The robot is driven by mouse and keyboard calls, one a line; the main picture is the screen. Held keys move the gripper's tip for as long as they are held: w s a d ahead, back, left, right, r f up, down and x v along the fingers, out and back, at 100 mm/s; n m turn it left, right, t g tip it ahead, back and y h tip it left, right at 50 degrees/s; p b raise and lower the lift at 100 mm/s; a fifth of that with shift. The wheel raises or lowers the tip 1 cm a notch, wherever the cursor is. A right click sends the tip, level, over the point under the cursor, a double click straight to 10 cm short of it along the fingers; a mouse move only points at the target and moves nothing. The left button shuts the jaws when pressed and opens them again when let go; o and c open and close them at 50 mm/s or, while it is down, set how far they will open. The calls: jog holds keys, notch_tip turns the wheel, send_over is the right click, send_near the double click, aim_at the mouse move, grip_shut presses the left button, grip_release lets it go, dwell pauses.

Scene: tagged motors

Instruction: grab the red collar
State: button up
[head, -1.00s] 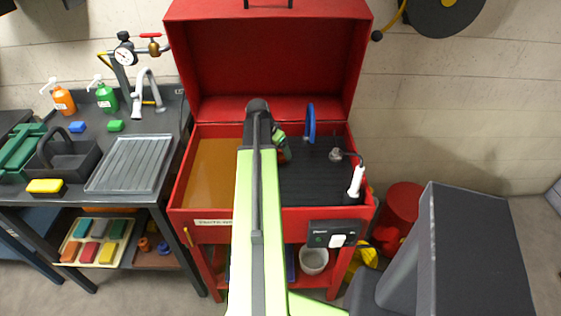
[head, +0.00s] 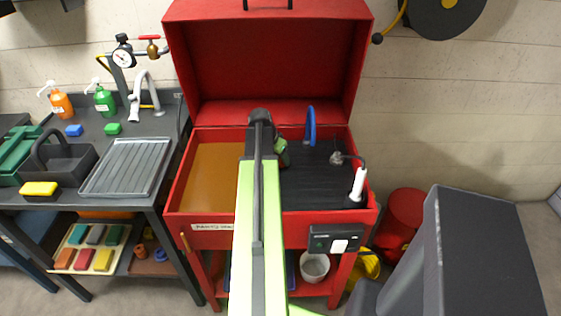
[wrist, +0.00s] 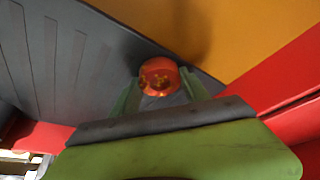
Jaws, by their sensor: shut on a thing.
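The red collar (wrist: 160,75) shows in the wrist view as a round orange-red piece with yellowish, speckled patches on its face. It sits between the two green fingers of my gripper (wrist: 160,90), which is shut on it. Behind it are the dark ribbed mat and the orange-brown panel of the red basin. In the head view my gripper (head: 282,152) is a small green shape beside my arm, over the left part of the dark mat (head: 320,185). I cannot make out the collar there.
The red basin (head: 170,200) has an open raised lid behind my arm. A blue upright hoop (head: 310,125) and a white-handled tool (head: 357,184) stand to the right of my gripper. A sink bench with a ribbed tray (head: 128,168) is at the left.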

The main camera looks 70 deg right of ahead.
jog(key=shift+r, duration=0.1)
grip_shut()
notch_tip(320, 180, up, 4)
jog(key=p, duration=0.4)
jog(key=s+a+r+p, duration=0.6)
jog(key=s+p, duration=0.1)
jog(key=s, duration=0.2)
jog(key=shift+s+a+r, duration=0.3)
jog(key=shift+r, duration=0.1)
